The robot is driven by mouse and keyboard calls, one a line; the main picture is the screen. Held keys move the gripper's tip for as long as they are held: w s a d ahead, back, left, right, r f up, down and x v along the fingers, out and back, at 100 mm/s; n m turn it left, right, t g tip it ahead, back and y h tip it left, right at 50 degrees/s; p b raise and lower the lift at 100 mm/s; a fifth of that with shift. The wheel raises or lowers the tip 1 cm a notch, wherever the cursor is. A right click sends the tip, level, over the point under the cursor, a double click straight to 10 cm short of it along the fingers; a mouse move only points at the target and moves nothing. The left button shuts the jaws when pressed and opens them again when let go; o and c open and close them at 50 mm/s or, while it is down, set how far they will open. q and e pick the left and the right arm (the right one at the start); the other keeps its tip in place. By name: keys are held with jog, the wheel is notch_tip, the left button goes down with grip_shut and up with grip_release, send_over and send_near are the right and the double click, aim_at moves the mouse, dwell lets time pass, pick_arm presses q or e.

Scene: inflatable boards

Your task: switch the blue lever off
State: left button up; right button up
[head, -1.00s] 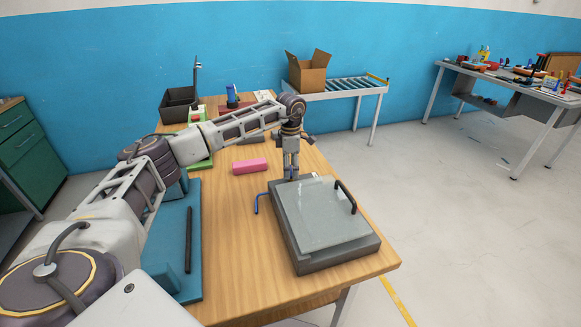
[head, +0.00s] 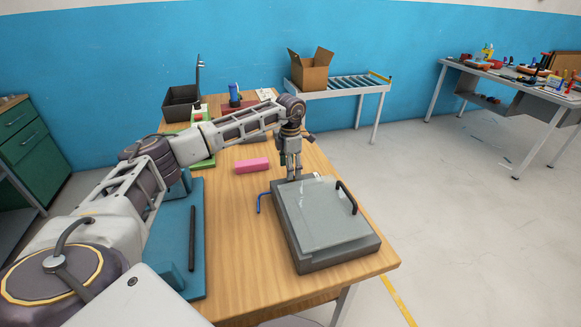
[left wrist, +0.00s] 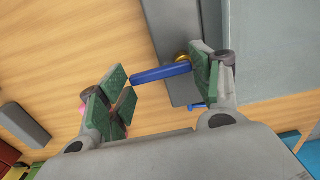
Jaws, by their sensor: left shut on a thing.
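A blue lever (left wrist: 160,73) spans the space between my left gripper's green pads in the left wrist view, beside a small gold ring on the grey box. A bent blue bar (head: 260,203) sticks out from the box's left side. A black handle (head: 346,197) stands on the box's right. My right gripper is not in view.
A pink block (head: 252,165) lies on the wooden table (head: 238,235) left of the gripper. A teal board (head: 200,230) with a black bar lies under my left arm. A dark bin (head: 181,101) stands at the back. The table's right edge is close to the box.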

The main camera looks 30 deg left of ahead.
pick_arm(q)
jog(key=o, duration=1)
jog(key=shift+r, duration=0.15)
jog(key=shift+r, duration=5.85)
